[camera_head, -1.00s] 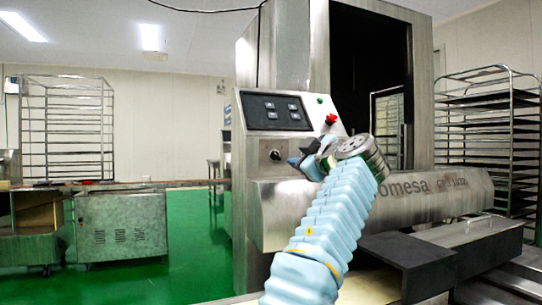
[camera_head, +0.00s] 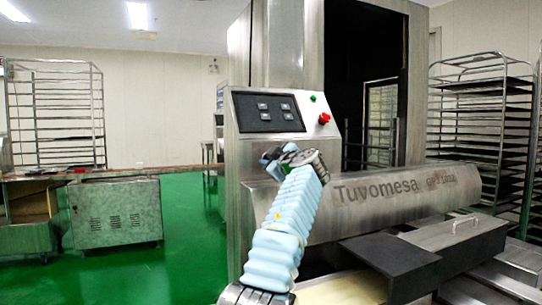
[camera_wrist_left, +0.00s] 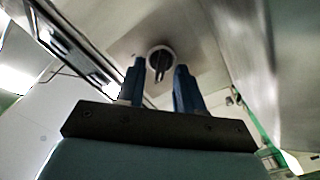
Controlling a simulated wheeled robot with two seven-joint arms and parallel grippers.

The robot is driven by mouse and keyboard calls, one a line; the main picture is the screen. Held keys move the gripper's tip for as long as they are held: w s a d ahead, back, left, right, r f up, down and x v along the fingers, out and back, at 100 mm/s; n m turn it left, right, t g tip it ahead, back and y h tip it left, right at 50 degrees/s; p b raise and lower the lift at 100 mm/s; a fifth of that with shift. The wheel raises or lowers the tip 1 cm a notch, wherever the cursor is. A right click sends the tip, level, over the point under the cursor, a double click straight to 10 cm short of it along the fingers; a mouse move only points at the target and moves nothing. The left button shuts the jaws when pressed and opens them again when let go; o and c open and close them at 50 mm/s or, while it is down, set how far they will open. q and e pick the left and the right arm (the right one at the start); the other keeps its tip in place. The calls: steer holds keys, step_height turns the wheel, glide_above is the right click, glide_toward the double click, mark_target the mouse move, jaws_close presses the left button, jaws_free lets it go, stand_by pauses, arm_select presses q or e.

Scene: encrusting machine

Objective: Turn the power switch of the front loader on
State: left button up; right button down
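The power switch is a round dark knob (camera_wrist_left: 160,58) with a pale rim on the machine's metal panel. It shows in the left wrist view just beyond my fingertips, in line with the gap between them. My left gripper (camera_wrist_left: 160,77) is open, its two blue fingers apart with nothing held. I cannot tell whether the fingers touch the knob. In the head view my left gripper (camera_head: 270,159) is in front of the panel below the keypad and hides the knob. My right gripper is not in view.
The front loader (camera_head: 405,193) carries a black keypad (camera_head: 268,111), a red button (camera_head: 324,118) and a green button (camera_head: 313,98) above my gripper. Its cylinder and a dark flat plate (camera_head: 390,256) lie to the right. Racks stand at both sides.

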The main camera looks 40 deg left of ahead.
arm_select(q)
jaws_close()
steer(key=shift+m, duration=0.3)
steer(key=m, duration=0.3)
steer(key=shift+w+r+m, duration=0.1)
steer(key=shift+m, duration=0.2)
steer(key=m, duration=0.4)
steer(key=shift+w+d+m, duration=0.1)
steer(key=shift+m, duration=0.2)
steer(key=m+p, duration=0.1)
steer(key=m, duration=0.3)
steer(key=shift+w+d, duration=0.1)
steer(key=shift+w+m, duration=0.1)
steer(key=shift+m, duration=2.4)
steer(key=shift+p, duration=0.3)
